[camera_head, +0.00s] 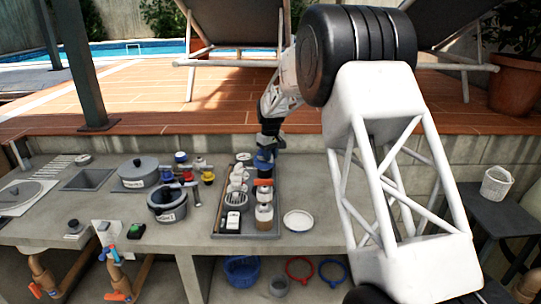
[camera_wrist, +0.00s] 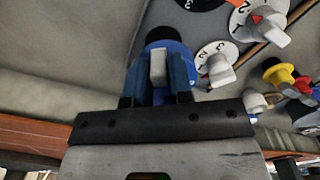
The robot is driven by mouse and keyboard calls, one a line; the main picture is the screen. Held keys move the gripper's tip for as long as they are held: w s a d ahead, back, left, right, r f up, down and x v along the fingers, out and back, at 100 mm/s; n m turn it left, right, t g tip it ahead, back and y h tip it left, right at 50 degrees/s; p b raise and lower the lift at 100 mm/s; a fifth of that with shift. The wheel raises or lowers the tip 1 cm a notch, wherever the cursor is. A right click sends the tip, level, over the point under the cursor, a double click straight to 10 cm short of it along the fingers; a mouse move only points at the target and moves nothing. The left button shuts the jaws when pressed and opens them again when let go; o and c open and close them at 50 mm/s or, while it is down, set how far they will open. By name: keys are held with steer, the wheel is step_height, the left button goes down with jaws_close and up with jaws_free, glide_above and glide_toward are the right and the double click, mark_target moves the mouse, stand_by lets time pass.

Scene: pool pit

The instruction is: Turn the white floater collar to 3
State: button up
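My gripper (camera_wrist: 158,82) points down over the far end of a dark tray (camera_head: 276,225); it also shows in the head view (camera_head: 266,158). Its two fingers stand apart on either side of a grey upright tab (camera_wrist: 158,66) on a blue round cap (camera_wrist: 176,50). I see slim gaps beside the tab and cannot make out firm contact. To the right in the wrist view is a white numbered dial (camera_wrist: 203,54) with a pale knob (camera_wrist: 221,71). I cannot tell which is the white floater collar.
White and grey fittings (camera_head: 238,187) crowd the tray, with jars (camera_head: 264,218) at its near right. A white lid (camera_head: 298,220) lies right of it. A dark pot (camera_head: 167,204) and colored valves (camera_head: 182,168) stand left. Bare counter (camera_head: 318,190) lies to the right.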

steer(key=o, duration=0.3)
steer(key=shift+o, duration=0.2)
steer(key=shift+r, duration=0.1)
steer(key=shift+r, duration=3.8)
